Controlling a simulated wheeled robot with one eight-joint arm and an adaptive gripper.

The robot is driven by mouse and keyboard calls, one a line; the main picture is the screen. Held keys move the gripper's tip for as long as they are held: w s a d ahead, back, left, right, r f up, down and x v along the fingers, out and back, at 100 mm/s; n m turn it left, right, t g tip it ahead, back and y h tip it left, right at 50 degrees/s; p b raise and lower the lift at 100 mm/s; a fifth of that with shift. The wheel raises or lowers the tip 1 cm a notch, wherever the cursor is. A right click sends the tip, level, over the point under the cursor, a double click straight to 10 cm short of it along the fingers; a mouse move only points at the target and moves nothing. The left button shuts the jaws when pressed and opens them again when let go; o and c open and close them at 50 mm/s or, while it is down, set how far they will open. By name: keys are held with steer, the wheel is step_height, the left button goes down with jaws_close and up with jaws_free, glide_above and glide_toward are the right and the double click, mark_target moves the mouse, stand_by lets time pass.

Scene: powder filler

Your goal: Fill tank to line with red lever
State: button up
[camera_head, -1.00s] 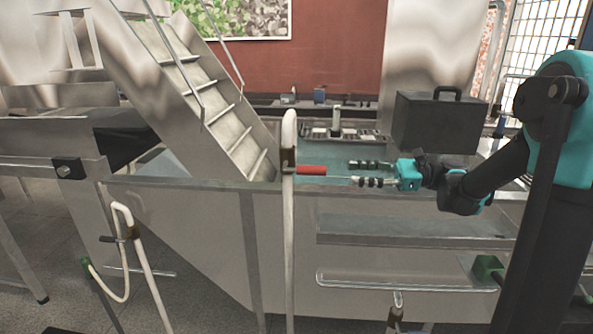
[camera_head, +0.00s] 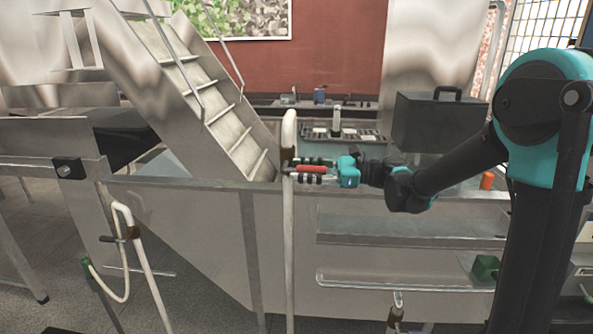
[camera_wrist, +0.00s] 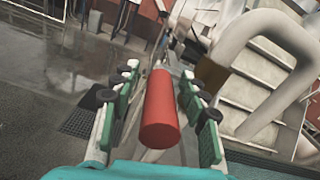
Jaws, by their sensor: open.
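The red lever (camera_head: 311,169) sticks out to the right from a white upright pipe (camera_head: 289,230) at the front of the steel tank (camera_head: 200,240). My gripper (camera_head: 308,170) is open, with one finger above and one below the lever in the head view. In the wrist view the red lever (camera_wrist: 161,112) points toward the camera between the two open fingers (camera_wrist: 160,105), with gaps on both sides. The pipe joint behind the lever is partly hidden. I cannot make out a fill line or the level in the tank.
Metal stairs (camera_head: 215,110) rise at the left behind the tank's front edge. A dark box (camera_head: 437,122) stands behind my arm. A hose with a green end (camera_head: 127,250) hangs at the lower left. Steel shelves (camera_head: 405,235) run below my gripper.

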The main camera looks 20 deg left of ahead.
steer(key=shift+x, duration=0.8)
steer(key=shift+c, duration=0.2)
jaws_close()
